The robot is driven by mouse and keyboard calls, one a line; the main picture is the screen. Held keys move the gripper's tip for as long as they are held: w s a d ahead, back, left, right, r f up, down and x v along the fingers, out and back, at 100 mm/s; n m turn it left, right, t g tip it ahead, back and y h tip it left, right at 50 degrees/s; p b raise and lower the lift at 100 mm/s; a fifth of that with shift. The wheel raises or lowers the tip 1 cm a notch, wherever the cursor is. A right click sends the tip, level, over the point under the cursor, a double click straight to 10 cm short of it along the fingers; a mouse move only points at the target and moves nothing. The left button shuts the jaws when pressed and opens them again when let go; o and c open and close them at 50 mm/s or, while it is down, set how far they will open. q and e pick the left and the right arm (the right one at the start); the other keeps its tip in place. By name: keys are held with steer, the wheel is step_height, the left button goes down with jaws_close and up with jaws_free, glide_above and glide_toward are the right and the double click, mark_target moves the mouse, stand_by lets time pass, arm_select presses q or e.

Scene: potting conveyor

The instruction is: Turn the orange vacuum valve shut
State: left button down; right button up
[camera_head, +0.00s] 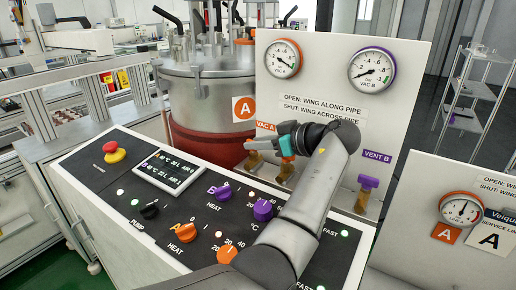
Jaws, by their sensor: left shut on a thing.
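The orange vacuum valve (252,146) sits under the VAC A label on the upright white panel (320,75). Its brass body shows just below the gripper, and its wing is partly covered by the jaws. I cannot tell clearly whether the wing lies along or across the pipe. My left gripper (263,142) reaches in from the right side of the valve, with its jaws shut on the orange wing. The teal part of the gripper shows over a second valve (286,171), whose top is hidden. My right gripper is not in view.
A purple VENT B valve (368,182) stands to the right of my arm. Below lies a black control panel (100,178) with knobs and a red stop button (110,146). A steel vessel (205,95) marked A stands behind. Two gauges top the white panel.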

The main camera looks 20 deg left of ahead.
arm_select(q)
steer(key=shift+f, duration=0.1)
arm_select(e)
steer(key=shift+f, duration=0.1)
arm_select(q)
steer(key=c, duration=0.9)
jaws_free()
steer(key=shift+a, duration=0.1)
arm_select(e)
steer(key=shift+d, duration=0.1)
